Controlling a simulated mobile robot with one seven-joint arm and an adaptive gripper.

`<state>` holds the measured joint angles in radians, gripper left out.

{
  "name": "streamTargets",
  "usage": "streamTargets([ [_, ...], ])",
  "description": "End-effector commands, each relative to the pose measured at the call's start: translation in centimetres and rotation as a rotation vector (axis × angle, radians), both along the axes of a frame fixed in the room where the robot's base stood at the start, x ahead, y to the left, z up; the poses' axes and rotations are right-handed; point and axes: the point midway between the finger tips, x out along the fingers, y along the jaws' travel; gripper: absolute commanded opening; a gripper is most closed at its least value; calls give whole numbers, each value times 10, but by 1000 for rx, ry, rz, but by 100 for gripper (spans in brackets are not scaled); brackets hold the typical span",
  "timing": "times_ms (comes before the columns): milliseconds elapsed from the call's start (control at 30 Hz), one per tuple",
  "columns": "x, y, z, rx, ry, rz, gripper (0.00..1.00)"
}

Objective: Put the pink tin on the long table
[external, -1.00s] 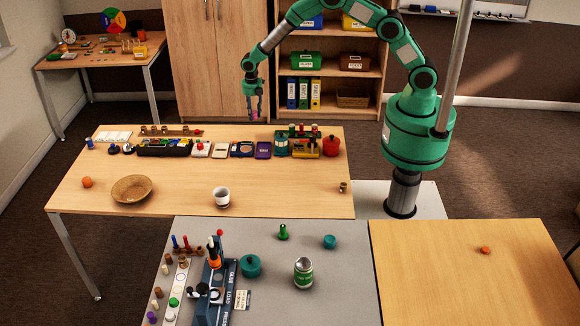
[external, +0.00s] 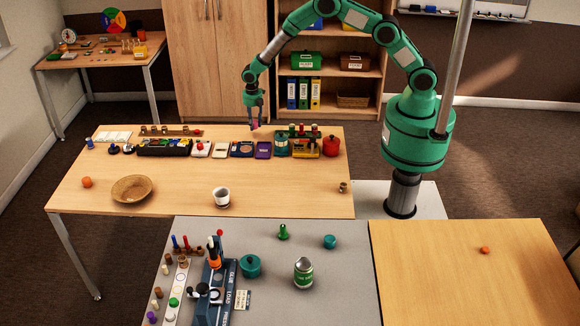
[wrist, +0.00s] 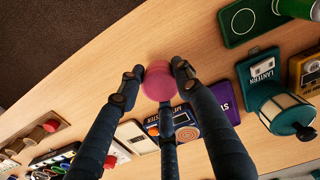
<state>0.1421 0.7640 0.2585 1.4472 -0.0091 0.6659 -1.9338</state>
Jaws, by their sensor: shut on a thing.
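The pink tin (external: 255,126) is a small round pink piece held in my gripper (external: 255,121). In the wrist view the tin (wrist: 158,84) sits between the fingers of my gripper (wrist: 156,72), which press on its sides. The long table (external: 180,185) has a light wood top and takes up the left middle of the external view. My gripper points down over its far edge, behind the row of things there. Bare wood of the table (wrist: 120,55) shows around the tin in the wrist view. The gap between tin and tabletop is hard to judge.
A row of things lines the table's far side, including a purple box (external: 263,150), a teal lantern (external: 282,143) and a red pot (external: 332,146). The table's middle is mostly clear.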

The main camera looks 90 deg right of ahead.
Motion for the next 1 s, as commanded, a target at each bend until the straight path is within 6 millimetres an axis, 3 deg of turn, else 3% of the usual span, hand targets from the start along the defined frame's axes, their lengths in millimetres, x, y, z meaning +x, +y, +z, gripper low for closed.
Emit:
streamTargets([
  [367,1,0,-2,0,-1,0,7],
  [700,0,0,-35,0,0,0,7],
  [1000,0,0,-39,-1,-1,0,7],
])
